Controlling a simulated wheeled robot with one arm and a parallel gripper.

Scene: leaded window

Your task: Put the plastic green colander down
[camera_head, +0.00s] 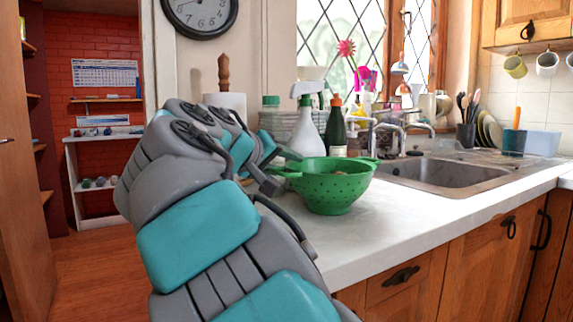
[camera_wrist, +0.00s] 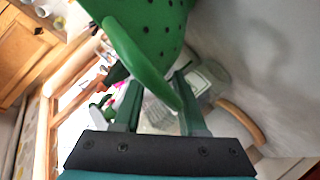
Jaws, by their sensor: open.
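The green plastic colander (camera_head: 332,187) stands upright on the white counter (camera_head: 385,222), left of the sink, its base appearing to rest on the surface. In the wrist view its holed wall (camera_wrist: 160,28) fills the top, with the curved handle (camera_wrist: 138,58) reaching down to my fingers. My gripper (camera_head: 270,181) is at the colander's left side, by the handle. In the wrist view my gripper (camera_wrist: 157,95) has its two fingers apart, with the handle across the space near their tips. Whether a finger touches the handle I cannot tell.
A white spray bottle (camera_head: 306,125) and a dark green bottle (camera_head: 336,130) stand close behind the colander. The metal sink (camera_head: 440,174) lies to the right. The counter in front of the colander is clear up to its front edge.

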